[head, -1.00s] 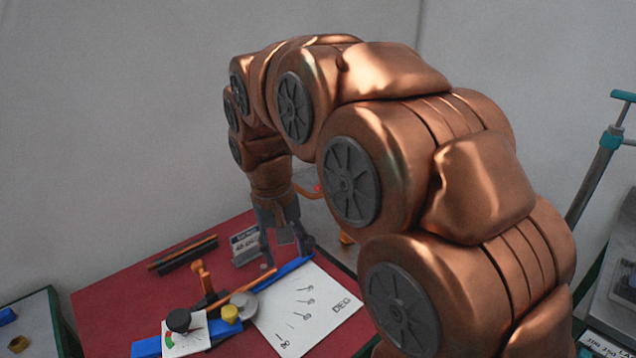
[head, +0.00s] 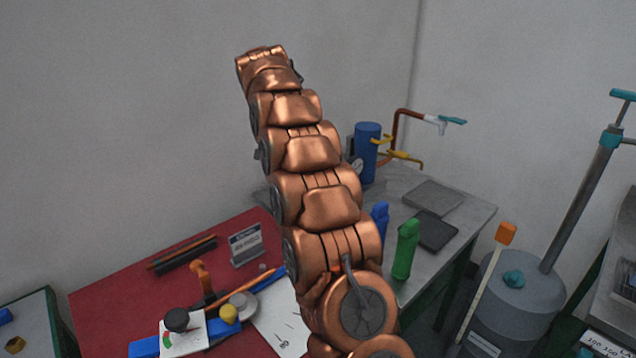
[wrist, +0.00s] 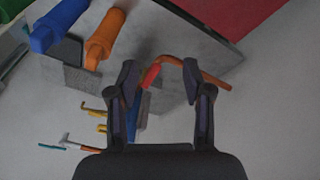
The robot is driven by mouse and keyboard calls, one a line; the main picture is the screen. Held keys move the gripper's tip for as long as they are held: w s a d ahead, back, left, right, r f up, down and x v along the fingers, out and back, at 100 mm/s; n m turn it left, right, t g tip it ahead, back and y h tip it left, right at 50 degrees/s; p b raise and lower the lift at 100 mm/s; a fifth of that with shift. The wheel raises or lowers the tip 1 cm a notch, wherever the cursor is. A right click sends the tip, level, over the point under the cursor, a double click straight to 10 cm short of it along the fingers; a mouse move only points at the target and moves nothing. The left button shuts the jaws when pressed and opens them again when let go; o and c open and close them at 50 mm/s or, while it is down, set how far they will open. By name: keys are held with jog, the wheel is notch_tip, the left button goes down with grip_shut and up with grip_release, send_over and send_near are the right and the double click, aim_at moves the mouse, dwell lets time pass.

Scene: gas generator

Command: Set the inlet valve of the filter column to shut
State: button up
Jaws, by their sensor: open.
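The filter column appears to be the blue cylinder (head: 367,150) standing on the grey bench at the back. Two yellow fittings, an upper one (head: 381,139) and a lower one (head: 407,156), stick out on its right. I cannot tell which is the inlet valve or how it is set. In the wrist view, a strip of the blue cylinder (wrist: 138,122) shows between the fingers, with the yellow fittings (wrist: 97,112) left of them. My gripper (wrist: 160,90) is open and empty, apart from the column. The arm hides the gripper in the head view.
An orange bent pipe (wrist: 213,80) with a red end crosses between the fingers in the picture. A copper tap (head: 400,114) rises behind the column. A red table (head: 110,295) holds tools.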

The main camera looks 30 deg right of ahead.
jog(key=shift+w+d+f+m+h+b, duration=0.3)
jog(key=shift+w+d+f+m, duration=0.7)
jog(key=shift+d+f, duration=1.05)
jog(key=shift+w+d+f+m+h+b, duration=0.15)
jog(key=shift+w+d+f+m+b, duration=0.4)
jog(key=shift+w+d+f, duration=1.1)
jog(key=shift+w+d+f+m+h+b, duration=0.2)
jog(key=shift+w+d+f+m, duration=0.7)
jog(key=shift+d+f, duration=1.55)
jog(key=shift+d+f+p, duration=0.15)
jog(key=shift+d+f, duration=0.15)
jog(key=shift+d, duration=0.2)
jog(key=shift+d+f+p, duration=0.15)
jog(key=shift+d+f, duration=0.1)
jog(key=shift+d, duration=0.2)
grip_shut()
